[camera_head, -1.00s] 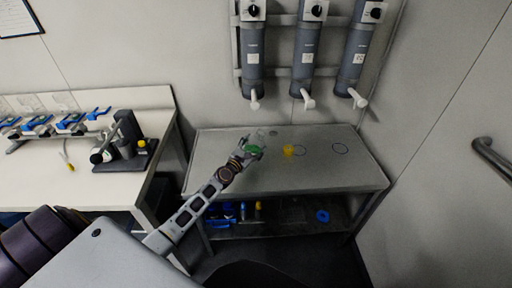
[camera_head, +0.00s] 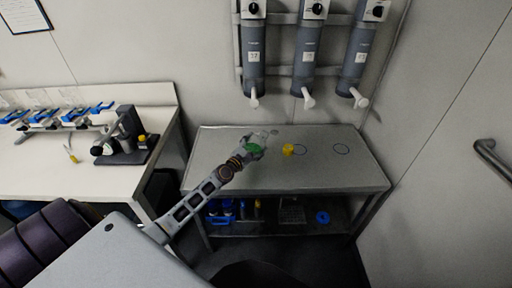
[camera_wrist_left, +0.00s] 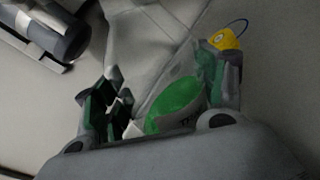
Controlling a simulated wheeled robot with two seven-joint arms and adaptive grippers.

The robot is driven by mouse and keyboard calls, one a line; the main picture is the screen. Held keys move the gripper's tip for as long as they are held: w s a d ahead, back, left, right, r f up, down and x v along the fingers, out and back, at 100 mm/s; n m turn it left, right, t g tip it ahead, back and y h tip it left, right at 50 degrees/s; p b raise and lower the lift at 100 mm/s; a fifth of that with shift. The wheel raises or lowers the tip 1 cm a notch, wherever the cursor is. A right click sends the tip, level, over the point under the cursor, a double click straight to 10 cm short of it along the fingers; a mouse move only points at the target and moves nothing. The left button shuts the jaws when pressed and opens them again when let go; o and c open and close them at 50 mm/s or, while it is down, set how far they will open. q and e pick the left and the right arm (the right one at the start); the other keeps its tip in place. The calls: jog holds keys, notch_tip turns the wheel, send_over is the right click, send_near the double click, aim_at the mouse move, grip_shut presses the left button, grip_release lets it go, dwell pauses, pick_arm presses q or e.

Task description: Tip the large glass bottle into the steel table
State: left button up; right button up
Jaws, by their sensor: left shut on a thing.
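My left gripper (camera_head: 253,148) is over the left part of the steel table (camera_head: 222,168). It is shut on the large glass bottle (camera_head: 262,137), a clear bottle with green in it; the arm partly hides it. In the left wrist view the bottle's green part (camera_wrist_left: 178,104) lies between the fingers of my gripper (camera_wrist_left: 160,100). The bottle looks tilted; whether it touches the tabletop is hard to tell. My right gripper is not in view.
Several grey cylinders (camera_head: 307,50) with white spouts hang on the wall above. The left bench (camera_head: 60,175) holds a dark instrument (camera_head: 125,140). The table's right half is mostly clear.

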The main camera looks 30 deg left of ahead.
pick_arm(q)
jog(key=shift+a, duration=0.3)
jog(key=shift+d+r, duration=0.1)
jog(key=shift+r, duration=0.1)
jog(key=shift+a+r+m+p, duration=0.45)
jog(key=shift+m+p, duration=0.35)
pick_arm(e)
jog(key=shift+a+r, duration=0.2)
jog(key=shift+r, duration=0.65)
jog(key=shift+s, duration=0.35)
